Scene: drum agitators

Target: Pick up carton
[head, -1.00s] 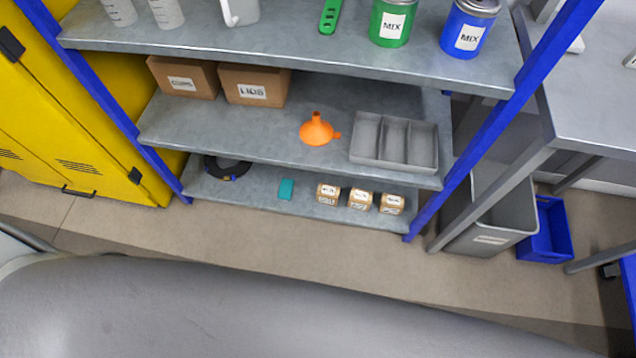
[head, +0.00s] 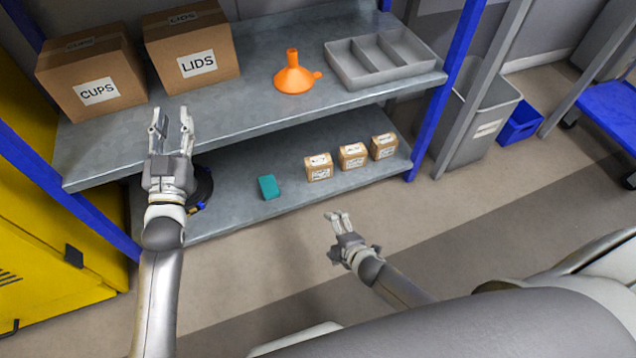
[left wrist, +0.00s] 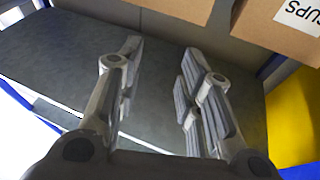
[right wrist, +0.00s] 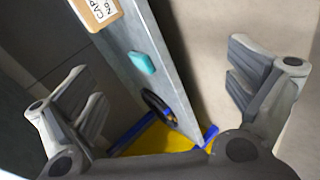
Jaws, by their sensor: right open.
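Two brown cartons stand on the middle shelf in the head view: the CUPS carton (head: 92,80) at the left and the LIDS carton (head: 192,50) beside it. The CUPS carton also shows at the top right of the left wrist view (left wrist: 285,22). Several small labelled cartons (head: 352,157) stand in a row on the bottom shelf; part of one shows in the right wrist view (right wrist: 96,12). My left gripper (head: 172,120) is open and empty, in front of the cartons and apart from them. My right gripper (head: 338,218) is open and empty, in front of the bottom shelf.
An orange funnel (head: 292,76) and a grey divided tray (head: 345,68) share the middle shelf (head: 240,105). A teal block (head: 268,187) and a dark ring-shaped thing lie on the bottom shelf. Blue uprights flank the rack; a grey bin (head: 480,125) stands right. Floor in front is clear.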

